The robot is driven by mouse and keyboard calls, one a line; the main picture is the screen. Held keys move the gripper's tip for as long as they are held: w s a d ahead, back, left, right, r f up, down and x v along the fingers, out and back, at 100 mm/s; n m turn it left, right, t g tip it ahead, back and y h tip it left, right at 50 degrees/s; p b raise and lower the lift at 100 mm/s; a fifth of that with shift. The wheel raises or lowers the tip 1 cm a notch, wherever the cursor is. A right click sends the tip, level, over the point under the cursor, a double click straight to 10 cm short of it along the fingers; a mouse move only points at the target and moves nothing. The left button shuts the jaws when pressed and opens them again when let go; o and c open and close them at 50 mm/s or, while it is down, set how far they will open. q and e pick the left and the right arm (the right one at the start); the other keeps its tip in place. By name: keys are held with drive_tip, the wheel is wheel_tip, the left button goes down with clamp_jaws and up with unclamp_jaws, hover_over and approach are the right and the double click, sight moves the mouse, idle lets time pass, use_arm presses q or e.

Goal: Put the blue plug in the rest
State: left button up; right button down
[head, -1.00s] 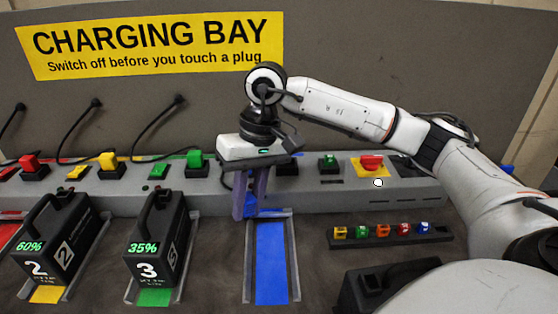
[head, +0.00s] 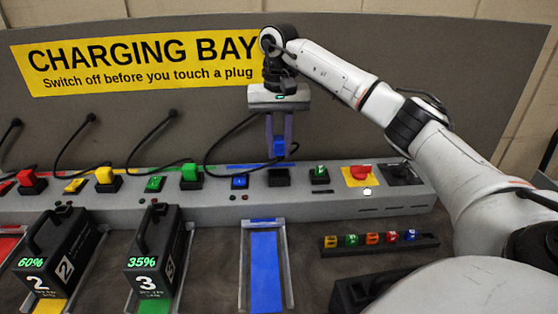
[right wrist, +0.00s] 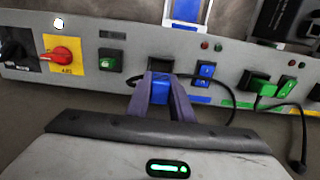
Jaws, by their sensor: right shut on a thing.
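My right gripper (head: 279,136) is shut on the blue plug (head: 279,148), which hangs between its fingertips with a black cable looping off to the left. In the right wrist view the blue plug (right wrist: 160,90) sits between the purple fingers. The rest looks to be the black block (head: 279,177) on the console, just below the plug in the head view; in the right wrist view this black block (right wrist: 160,64) lies just beyond the fingertips. A small gap shows between plug and block in the head view. My left gripper is not in view.
A blue switch (head: 239,181) is left of the black block, and a green switch (head: 319,174) is right. A red knob on a yellow plate (head: 359,175) is further right. The blue-floored bay (head: 264,268) in front is empty; battery 3 (head: 158,250) stands left.

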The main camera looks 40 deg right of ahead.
sight(279, 159)
drive_tip(key=shift+f, duration=1.95)
drive_tip(key=shift+f, duration=0.5)
drive_tip(key=shift+f, duration=0.1)
drive_tip(key=c, duration=1.6)
unclamp_jaws()
drive_tip(key=shift+o, duration=0.2)
wheel_tip(279, 159, up, 13)
drive_tip(key=shift+w+r, duration=0.1)
drive_tip(key=shift+r, duration=0.05)
